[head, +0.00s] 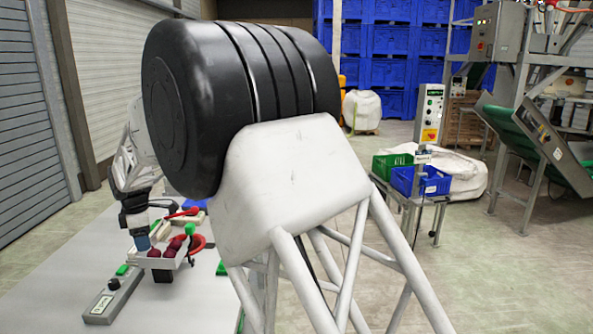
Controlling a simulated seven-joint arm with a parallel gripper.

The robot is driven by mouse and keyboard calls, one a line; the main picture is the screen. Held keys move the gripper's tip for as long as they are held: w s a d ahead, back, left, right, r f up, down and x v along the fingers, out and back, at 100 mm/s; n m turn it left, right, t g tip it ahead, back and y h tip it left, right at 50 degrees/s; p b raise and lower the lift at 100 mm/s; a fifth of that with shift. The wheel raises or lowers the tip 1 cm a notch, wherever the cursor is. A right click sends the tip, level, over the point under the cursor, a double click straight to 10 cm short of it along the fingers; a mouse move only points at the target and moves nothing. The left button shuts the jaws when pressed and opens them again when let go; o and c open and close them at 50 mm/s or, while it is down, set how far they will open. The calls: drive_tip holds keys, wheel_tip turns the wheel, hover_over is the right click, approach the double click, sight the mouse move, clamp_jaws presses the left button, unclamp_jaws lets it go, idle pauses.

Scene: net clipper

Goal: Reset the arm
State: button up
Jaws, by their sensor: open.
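My arm fills the middle of the head view, with a large black joint and a white truss link in front of the scene. Its far part comes down at the left over the grey table (60,285). My gripper (143,240) is at the lower end there, small and dark, above a pale tray (150,262). The jaws are open. I cannot tell whether it touches anything in the tray.
Dark red round items (172,246) and a red curved piece (201,243) are at the tray. A grey control box (112,297) lies in front. A green crate (390,164) and a blue crate (421,181) stand on a stand to the right. My arm hides the table's far right.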

drive_tip(key=s+d+r+m, duration=0.3)
drive_tip(key=d+r+m, duration=0.1)
drive_tip(key=d, duration=0.9)
drive_tip(key=s+d+r+m+t, duration=0.1)
drive_tip(key=s+d+r+m, duration=0.25)
drive_tip(key=d, duration=0.85)
drive_tip(key=s+d+r+m, duration=0.3)
drive_tip(key=d+r+m, duration=0.15)
drive_tip(key=d, duration=0.85)
drive_tip(key=s+d+m, duration=0.6)
drive_tip(key=s+d, duration=0.8)
drive_tip(key=d, duration=0.1)
drive_tip(key=s+d+f+m, duration=0.2)
drive_tip(key=s+d+m, duration=0.1)
drive_tip(key=s, duration=0.5)
drive_tip(key=s+d+f+m+t, duration=0.1)
drive_tip(key=s+d+f+m, duration=0.2)
drive_tip(key=s+d, duration=0.3)
drive_tip(key=shift+s+d, duration=0.2)
drive_tip(key=shift+s, duration=0.7)
